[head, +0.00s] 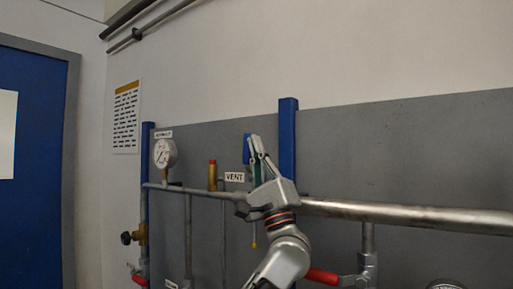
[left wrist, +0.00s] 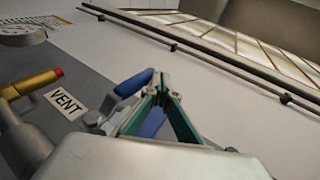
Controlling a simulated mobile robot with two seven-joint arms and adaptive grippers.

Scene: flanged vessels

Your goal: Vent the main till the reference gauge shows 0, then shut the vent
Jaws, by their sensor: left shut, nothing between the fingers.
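A round white gauge (head: 165,153) stands on the thin pipe at the left, under a small label too blurred to read. Its needle reading cannot be told. It also shows at an angle in the left wrist view (left wrist: 22,33). A VENT label (head: 235,177) sits right of a brass fitting with a red top (head: 212,176). My left gripper (head: 256,147) is shut and empty, pointing up just right of the label. A blue lever handle (head: 247,149) stands upright beside and behind its fingers; in the left wrist view the blue handle (left wrist: 134,83) shows behind the fingertips (left wrist: 161,82). Contact cannot be told.
A thick horizontal pipe (head: 420,215) runs to the right, with a red lever (head: 322,276) below. A brass valve with a dark knob (head: 140,235) is at the left. A blue post (head: 288,140) stands right of the gripper.

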